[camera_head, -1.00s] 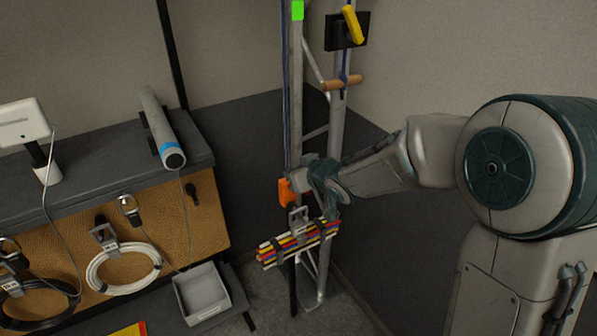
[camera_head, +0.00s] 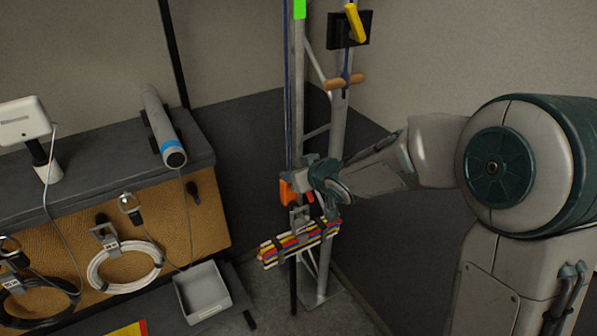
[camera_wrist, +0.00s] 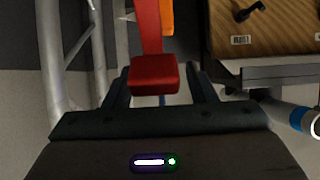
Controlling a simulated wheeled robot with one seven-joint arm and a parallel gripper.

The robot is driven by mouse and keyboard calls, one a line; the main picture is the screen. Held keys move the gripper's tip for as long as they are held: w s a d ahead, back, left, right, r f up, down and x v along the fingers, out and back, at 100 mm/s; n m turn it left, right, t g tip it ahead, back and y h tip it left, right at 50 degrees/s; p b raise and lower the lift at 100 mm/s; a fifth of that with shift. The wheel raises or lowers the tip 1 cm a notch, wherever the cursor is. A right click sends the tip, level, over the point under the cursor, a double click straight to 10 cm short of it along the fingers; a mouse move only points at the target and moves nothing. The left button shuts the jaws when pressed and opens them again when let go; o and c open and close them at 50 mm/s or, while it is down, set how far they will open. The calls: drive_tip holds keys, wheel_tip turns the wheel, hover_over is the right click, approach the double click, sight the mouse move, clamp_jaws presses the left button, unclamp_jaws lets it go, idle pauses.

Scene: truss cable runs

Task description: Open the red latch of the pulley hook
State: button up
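The pulley hook shows as an orange body (camera_head: 286,191) on the truss in the head view. Part of its orange body (camera_wrist: 167,17) is at the top of the wrist view. The red latch (camera_wrist: 154,76) is a narrow arm ending in a wider block. In the wrist view this block is between the two dark fingers of my gripper (camera_wrist: 157,88), with a gap visible at the right finger. A small red part (camera_head: 310,197) also shows just below my gripper (camera_head: 312,182) in the head view. My gripper looks open around the latch; contact cannot be told.
A bundle of coloured cables (camera_head: 300,246) hangs in a clamp just below the hook. The truss (camera_head: 336,130) stands around my gripper. A bench (camera_head: 75,185) with coiled cables and a grey tray (camera_head: 203,292) is on the left.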

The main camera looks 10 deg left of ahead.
drive_tip(key=shift+r, duration=0.1)
drive_tip(key=p+v, duration=0.4)
drive_tip(key=v, duration=0.9)
drive_tip(key=shift+s+d+r+p, duration=0.15)
drive_tip(key=shift+s+d+p, duration=0.05)
drive_tip(key=shift+s+p, duration=0.1)
